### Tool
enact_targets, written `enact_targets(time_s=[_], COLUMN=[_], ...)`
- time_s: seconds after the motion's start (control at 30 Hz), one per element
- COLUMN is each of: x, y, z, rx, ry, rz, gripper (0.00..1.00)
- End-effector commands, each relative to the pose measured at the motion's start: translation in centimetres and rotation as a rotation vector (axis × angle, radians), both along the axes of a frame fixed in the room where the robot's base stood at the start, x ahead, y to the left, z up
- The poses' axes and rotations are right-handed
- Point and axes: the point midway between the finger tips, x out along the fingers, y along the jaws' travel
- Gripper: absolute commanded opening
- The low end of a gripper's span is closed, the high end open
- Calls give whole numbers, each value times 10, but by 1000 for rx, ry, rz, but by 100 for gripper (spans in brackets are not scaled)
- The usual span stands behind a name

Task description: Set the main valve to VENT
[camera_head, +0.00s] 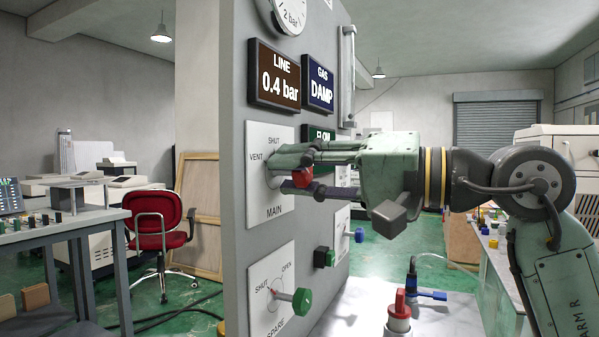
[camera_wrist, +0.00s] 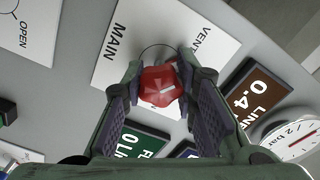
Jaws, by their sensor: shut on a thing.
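The main valve's red knob (camera_head: 303,177) sticks out from a white plate (camera_head: 263,204) marked SHUT at the top, VENT at the left and MAIN below. My gripper (camera_head: 290,173) reaches in from the right and is shut on the knob. The fingers cover the right part of the plate in the head view. I cannot tell which label the knob points to.
The spare valve's green knob (camera_head: 301,301) stands out below on the same grey panel (camera_head: 232,250). LINE (camera_head: 274,76) and GAS (camera_head: 318,89) signs and a gauge (camera_head: 286,12) are above. A red-topped fitting (camera_head: 400,305) stands on the white bench at lower right.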

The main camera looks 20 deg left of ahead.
Motion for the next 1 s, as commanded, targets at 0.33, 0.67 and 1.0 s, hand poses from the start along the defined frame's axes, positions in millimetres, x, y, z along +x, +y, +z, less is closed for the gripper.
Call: enact_targets(time_s=[0.33, 0.67, 1.0], x=[0, 0, 0], y=[0, 0, 0], z=[1, 1, 0], rx=[0, -1, -2], ry=[-91, -98, -97], rz=[-1, -1, 0], gripper=[0, 0, 42])
